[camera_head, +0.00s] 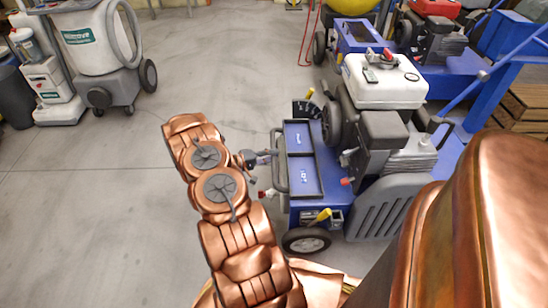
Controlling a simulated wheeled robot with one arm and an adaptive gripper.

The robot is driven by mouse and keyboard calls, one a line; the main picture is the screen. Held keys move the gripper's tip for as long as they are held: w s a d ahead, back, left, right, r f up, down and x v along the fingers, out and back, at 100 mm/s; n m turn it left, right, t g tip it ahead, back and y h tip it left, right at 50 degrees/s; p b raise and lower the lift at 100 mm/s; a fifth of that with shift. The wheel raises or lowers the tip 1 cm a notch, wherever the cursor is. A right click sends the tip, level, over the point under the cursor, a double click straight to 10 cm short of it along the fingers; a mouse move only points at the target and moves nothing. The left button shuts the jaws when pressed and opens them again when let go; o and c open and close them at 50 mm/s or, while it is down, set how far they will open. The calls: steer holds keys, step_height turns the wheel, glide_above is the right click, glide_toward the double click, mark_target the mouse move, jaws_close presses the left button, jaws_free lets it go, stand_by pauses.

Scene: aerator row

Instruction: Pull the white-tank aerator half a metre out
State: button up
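The white-tank aerator (301,207) stands right of centre in the head view, a blue machine with a white tank (395,90) on top and a dark engine. A dark bar handle (279,180) runs along its left end, facing my arm. My gripper (270,156) is small and dark, at the upper part of this bar. It seems to touch or reach around the bar, but the fingers are too small to tell whether they are closed on it. My copper arm hides part of the floor to the left.
Another blue machine (361,36) with a yellow top stands close behind the aerator, and a red-topped engine (432,8) is at the back right. A wooden stack (524,105) is at right. A white-tank vacuum (97,45) stands upper left. Grey floor (90,210) at left is clear.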

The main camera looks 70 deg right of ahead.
steer(key=shift+s+d+f, duration=0.15)
steer(key=shift+s+d, duration=0.35)
steer(key=shift+c, duration=0.4)
jaws_close()
